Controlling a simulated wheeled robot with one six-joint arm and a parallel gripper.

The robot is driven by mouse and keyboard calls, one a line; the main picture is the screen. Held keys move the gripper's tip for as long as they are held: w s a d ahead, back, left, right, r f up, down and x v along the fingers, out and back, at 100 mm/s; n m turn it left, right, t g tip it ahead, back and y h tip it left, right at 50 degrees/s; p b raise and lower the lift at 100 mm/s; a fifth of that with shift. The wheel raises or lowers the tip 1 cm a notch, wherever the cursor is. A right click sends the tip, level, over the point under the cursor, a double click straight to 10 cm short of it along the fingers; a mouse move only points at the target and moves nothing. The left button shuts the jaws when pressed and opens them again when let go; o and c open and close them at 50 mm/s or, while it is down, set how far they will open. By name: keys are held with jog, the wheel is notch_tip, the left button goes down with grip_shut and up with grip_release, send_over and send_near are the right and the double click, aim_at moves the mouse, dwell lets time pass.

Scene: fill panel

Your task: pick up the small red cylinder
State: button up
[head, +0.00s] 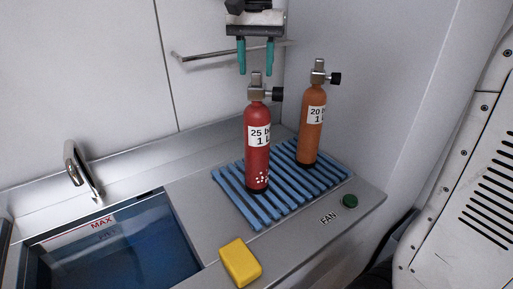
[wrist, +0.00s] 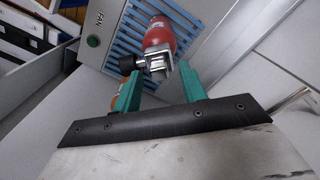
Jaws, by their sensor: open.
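The small red cylinder (head: 257,150) stands upright on a blue slatted rack (head: 235,204), with a "25 b" label, a metal valve on top and a black knob on the valve's right. My gripper (head: 255,71) is open and empty, pointing down, with its teal fingertips close to the top of the red cylinder's valve. In the wrist view, the red cylinder (wrist: 158,37) and its valve show between the fingers of my gripper (wrist: 159,68). I see no finger touching it.
An orange cylinder (head: 311,135) stands behind and right of the red one on the rack; its knob also points right. A yellow block (head: 240,262) lies in front. A sink (head: 115,262) with a tap (head: 80,172) is left. A green FAN button (head: 350,201) is right.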

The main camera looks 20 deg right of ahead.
aim_at(257, 84)
notch_tip(257, 84, down, 5)
jog(key=shift+d+r, duration=0.1)
jog(key=shift+d, duration=0.05)
grip_shut()
jog(key=shift+r, duration=0.1)
jog(key=shift+w+r, duration=0.1)
